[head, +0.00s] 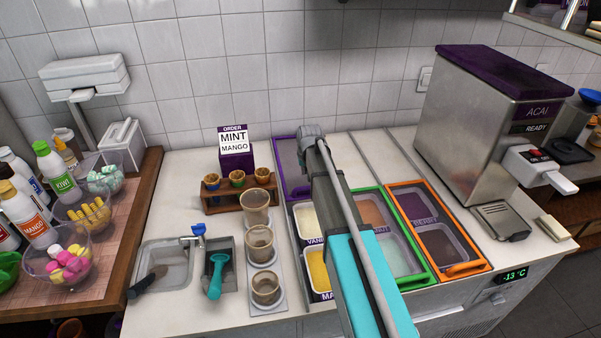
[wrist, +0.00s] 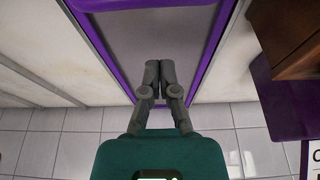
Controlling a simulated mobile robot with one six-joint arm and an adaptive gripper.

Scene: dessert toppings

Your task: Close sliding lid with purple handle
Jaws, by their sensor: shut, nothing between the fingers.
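The purple-framed sliding lid (head: 291,172) lies at the back of the counter, behind the open vanilla (head: 305,218) and mango (head: 318,270) tubs. In the wrist view its grey panel (wrist: 190,40) and purple side edges are close below my gripper. A purple strip (wrist: 105,4) crosses the top left of the wrist view; I cannot tell if it is the handle. My gripper (wrist: 159,68) is shut and empty, over the lid's wall-side part. I cannot tell if it touches the lid. In the head view my arm hides part of the lid and tubs.
Green (head: 429,272) and orange (head: 465,269) framed lids stand to the right, beside the acai machine (head: 485,125). A wooden cone holder (head: 240,200) and the order sign (head: 234,145) stand left of the purple lid. The tiled wall (head: 220,80) is close behind.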

